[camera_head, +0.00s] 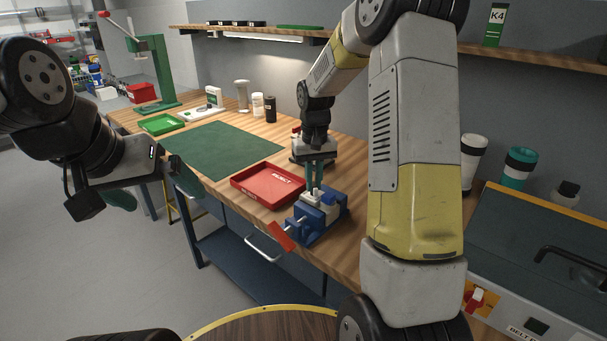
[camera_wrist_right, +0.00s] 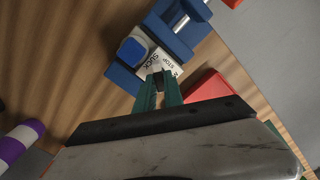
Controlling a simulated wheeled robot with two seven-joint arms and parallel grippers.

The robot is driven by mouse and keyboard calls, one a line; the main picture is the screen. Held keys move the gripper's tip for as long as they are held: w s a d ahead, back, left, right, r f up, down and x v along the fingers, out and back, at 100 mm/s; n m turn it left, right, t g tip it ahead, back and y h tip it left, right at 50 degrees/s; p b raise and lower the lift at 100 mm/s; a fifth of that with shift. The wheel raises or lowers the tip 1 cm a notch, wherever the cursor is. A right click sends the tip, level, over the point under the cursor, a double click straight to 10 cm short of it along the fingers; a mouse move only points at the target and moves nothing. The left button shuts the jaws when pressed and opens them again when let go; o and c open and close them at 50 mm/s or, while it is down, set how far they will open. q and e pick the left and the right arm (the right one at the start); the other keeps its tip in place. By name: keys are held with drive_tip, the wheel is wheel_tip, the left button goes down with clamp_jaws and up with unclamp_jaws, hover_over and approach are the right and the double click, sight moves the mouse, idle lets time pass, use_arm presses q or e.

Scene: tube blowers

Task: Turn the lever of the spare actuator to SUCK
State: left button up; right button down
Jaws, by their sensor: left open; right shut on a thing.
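The spare actuator is a small pale block with a white label plate (camera_wrist_right: 160,62) reading SUCK and STOP, held in a blue vise (camera_head: 325,217) at the bench's front edge. The vise also shows in the right wrist view (camera_wrist_right: 182,28). My right gripper (camera_head: 315,186) points down over it. In the right wrist view its green fingers (camera_wrist_right: 158,92) are shut on a small dark lever (camera_wrist_right: 158,80) beside the label. The lever's exact angle is hard to tell. My left gripper (camera_head: 148,182) is open and empty, left of the bench over the floor.
A red REJECT tray (camera_head: 240,190) sits close left of the vise, with a green mat (camera_head: 222,150) behind it. A belt unit (camera_head: 535,240) with a red switch stands at the right.

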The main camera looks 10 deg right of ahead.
drive_tip(key=shift+n, duration=0.6)
drive_tip(key=c, duration=1.4)
unclamp_jaws()
drive_tip(key=shift+c, duration=0.2)
drive_tip(key=shift+r, duration=3.9)
drive_tip(key=shift+r, duration=0.1)
